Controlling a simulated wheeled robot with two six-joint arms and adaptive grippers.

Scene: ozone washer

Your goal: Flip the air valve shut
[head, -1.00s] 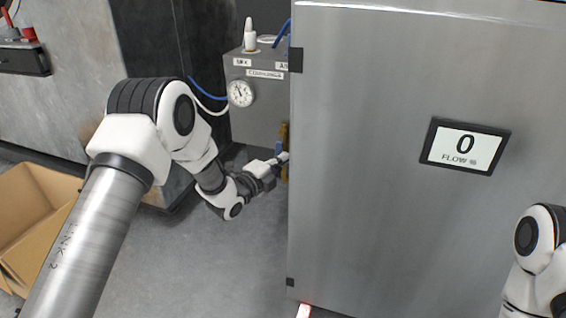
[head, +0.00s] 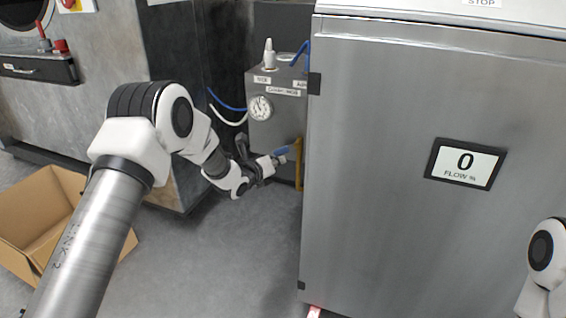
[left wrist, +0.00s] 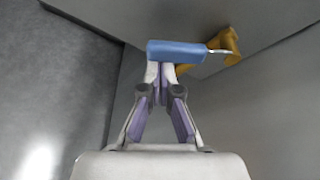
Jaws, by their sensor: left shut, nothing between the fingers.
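The air valve has a blue lever handle (head: 281,150) on a yellow-brass pipe (head: 299,168), beside the left edge of the steel cabinet. In the head view the lever points left from the pipe, roughly level. My left gripper (head: 280,161) is shut and empty, just under the lever. In the left wrist view the blue handle (left wrist: 176,51) lies crosswise over the gripper's closed fingertips (left wrist: 161,72), which look touching or very near it from below. The brass fitting (left wrist: 229,46) is to its right. My right gripper is out of view.
The steel cabinet (head: 400,230) fills the right side; its display (head: 465,163) reads 0 flow %. A grey box (head: 282,118) with a gauge (head: 261,108) stands above and behind the gripper. An open cardboard box (head: 50,225) is on the floor at left. The floor between is clear.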

